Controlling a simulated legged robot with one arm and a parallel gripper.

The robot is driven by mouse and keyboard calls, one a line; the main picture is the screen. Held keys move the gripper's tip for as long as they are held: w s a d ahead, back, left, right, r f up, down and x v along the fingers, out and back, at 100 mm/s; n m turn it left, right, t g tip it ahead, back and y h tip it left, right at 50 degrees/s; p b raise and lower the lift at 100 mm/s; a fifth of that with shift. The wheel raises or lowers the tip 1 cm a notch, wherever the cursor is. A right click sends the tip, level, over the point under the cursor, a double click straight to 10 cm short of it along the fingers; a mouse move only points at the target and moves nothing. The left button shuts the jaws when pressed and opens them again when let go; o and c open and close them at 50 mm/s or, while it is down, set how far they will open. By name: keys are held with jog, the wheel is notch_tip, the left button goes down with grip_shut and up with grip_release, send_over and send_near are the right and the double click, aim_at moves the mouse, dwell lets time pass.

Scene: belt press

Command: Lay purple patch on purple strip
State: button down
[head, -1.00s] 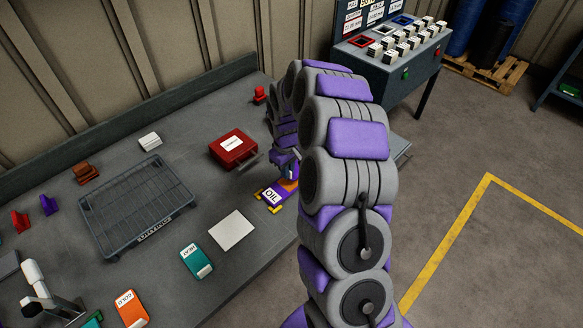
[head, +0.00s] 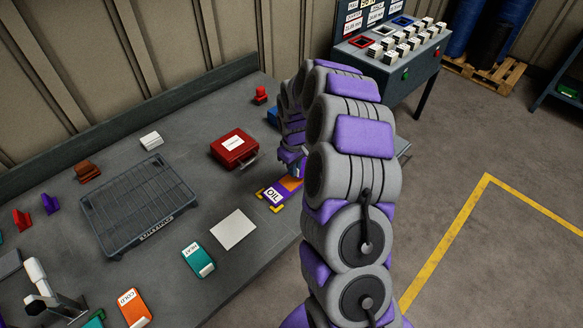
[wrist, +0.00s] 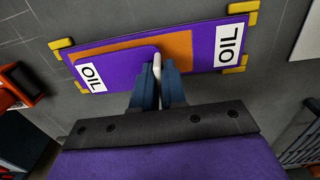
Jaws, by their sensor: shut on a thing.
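The purple strip (wrist: 202,50) lies flat on the bench, with yellow clips at its corners, an orange middle band (wrist: 178,47) and an OIL label at its right end in the wrist view. In the head view its near end (head: 273,194) shows. My gripper (wrist: 158,72) is shut on the purple patch (wrist: 125,60), a flat piece with a rounded edge. The patch is over the left part of the orange band, leaving orange bare along its upper and right sides. Contact beneath the patch is unclear.
On the bench are a red case (head: 234,148), a white sheet (head: 233,229), a wire tray (head: 140,207), a teal box (head: 198,260) and an orange box (head: 134,307). My arm hides the bench's right part. Bare bench surrounds the strip's near end.

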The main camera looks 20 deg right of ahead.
jog(key=shift+d+f, duration=0.2)
jog(key=shift+d, duration=0.75)
jog(key=shift+a+f, duration=0.2)
jog(key=shift+a, duration=0.65)
jog(key=shift+d+f, duration=0.45)
jog(key=shift+d, duration=0.25)
jog(key=shift+a+f, duration=0.3)
jog(key=shift+a, duration=0.3)
jog(key=shift+d+f, duration=0.25)
jog(key=shift+d, duration=0.2)
jog(key=c, duration=1.6)
grip_release()
jog(key=o, duration=0.5)
jog(key=shift+a, duration=0.3)
